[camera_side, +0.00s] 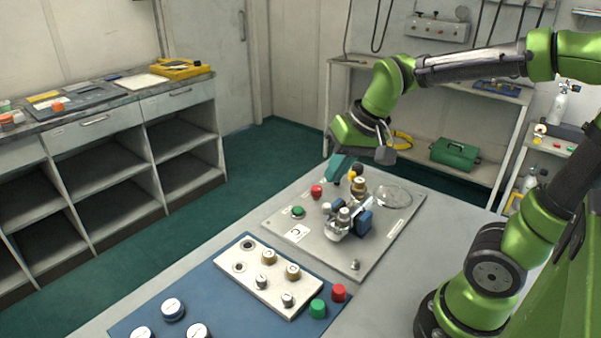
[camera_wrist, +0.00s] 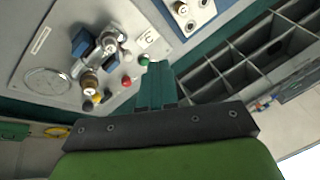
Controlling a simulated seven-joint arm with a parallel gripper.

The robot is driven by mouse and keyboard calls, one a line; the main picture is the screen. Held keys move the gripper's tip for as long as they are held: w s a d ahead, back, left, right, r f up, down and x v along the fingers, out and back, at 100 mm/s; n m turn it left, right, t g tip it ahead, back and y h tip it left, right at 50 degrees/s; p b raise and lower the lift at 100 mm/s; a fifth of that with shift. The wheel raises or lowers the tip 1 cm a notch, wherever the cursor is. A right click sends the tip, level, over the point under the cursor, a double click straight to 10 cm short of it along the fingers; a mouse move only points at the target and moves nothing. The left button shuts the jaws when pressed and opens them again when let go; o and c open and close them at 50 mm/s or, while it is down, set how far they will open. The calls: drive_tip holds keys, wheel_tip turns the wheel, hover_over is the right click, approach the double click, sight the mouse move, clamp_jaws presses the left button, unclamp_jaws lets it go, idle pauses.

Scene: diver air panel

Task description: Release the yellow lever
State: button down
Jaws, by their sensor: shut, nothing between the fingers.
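The yellow lever (camera_side: 355,171) shows as a small yellow, rounded end at the far side of the grey panel (camera_side: 285,232), partly hidden behind a brass fitting (camera_side: 359,185). In the wrist view the yellow part (camera_wrist: 97,98) is beside a dark and brass fitting (camera_wrist: 89,82). My gripper (camera_side: 335,176) has teal fingers, shut and empty, above the panel's far edge and just left of the lever. In the wrist view the fingers (camera_wrist: 157,68) are together, apart from the lever. How far above the panel they are is hard to tell.
A red knob (camera_side: 317,190) and green button (camera_side: 298,212) stand on the panel close to my fingers. A blue block (camera_side: 363,222) with metal fittings and a clear round dish (camera_side: 393,196) are nearby. A white block (camera_side: 268,279) with several knobs is in front.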

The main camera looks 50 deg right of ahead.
drive_tip(key=c, duration=1.8)
unclamp_jaws()
drive_tip(key=s+a, duration=0.1)
drive_tip(key=s, duration=0.1)
drive_tip(key=s+a+n+t, duration=0.1)
drive_tip(key=s, duration=0.1)
drive_tip(key=s+a+r+t, duration=0.1)
drive_tip(key=s+a, duration=0.1)
drive_tip(key=shift+s+y, duration=0.3)
drive_tip(key=shift+c, duration=0.2)
drive_tip(key=shift+o, duration=1.1)
drive_tip(key=shift+r+t, duration=0.3)
drive_tip(key=o, duration=0.5)
drive_tip(key=shift+w+d+f+m+g, duration=0.15)
drive_tip(key=shift+w+d+f+g, duration=0.1)
drive_tip(key=shift+w+d, duration=0.25)
drive_tip(key=shift+w+d+f+m+g, duration=0.15)
drive_tip(key=shift+w+d+f, duration=0.05)
drive_tip(key=shift+w+d, duration=0.3)
drive_tip(key=shift+o, duration=0.7)
drive_tip(key=w+d+m+g+h, duration=0.1)
drive_tip(key=w+d+g, duration=0.1)
drive_tip(key=w+d, duration=0.5)
drive_tip(key=shift+d+r, duration=0.3)
drive_tip(key=shift+d, duration=0.4)
drive_tip(key=n+g+h, duration=0.1)
drive_tip(key=g, duration=0.3)
hover_over(353, 173)
wheel_tip(353, 173, down, 16)
drive_tip(key=shift+w+r, duration=0.1)
